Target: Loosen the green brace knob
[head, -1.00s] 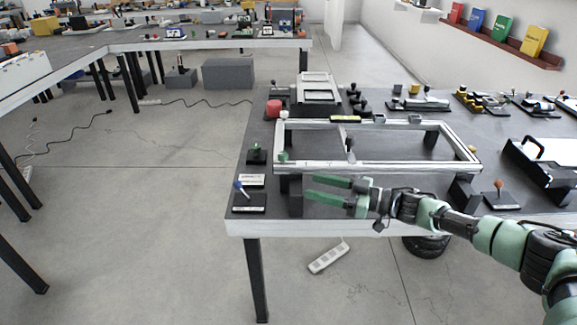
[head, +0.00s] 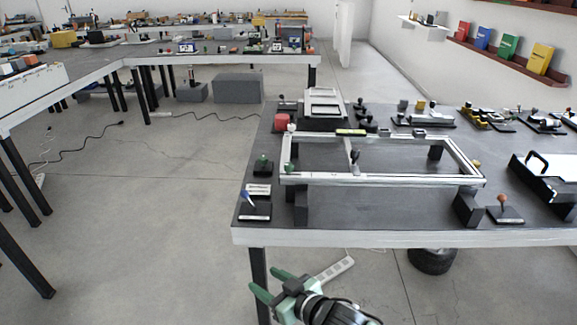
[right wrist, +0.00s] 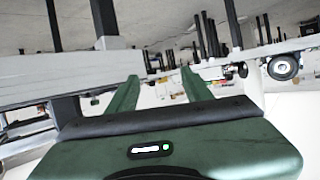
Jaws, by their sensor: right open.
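The silver chassis frame (head: 390,181) stands on dark blocks on the table. A small green knob (head: 288,168) sits at its front left corner in the head view; it is small and its details are unclear. My right gripper (head: 270,281) is low in front of the table's front edge, below the table top and well apart from the knob. Its green fingers are spread and empty; they also show in the right wrist view (right wrist: 159,80), where I cannot make out the knob. My left gripper is not in view.
A green-topped lever (head: 263,162) and a blue-handled lever (head: 254,208) stand left of the frame. An orange-knobbed lever (head: 503,208) stands at the right. The table's white front edge (head: 400,238) lies between my right gripper and the frame.

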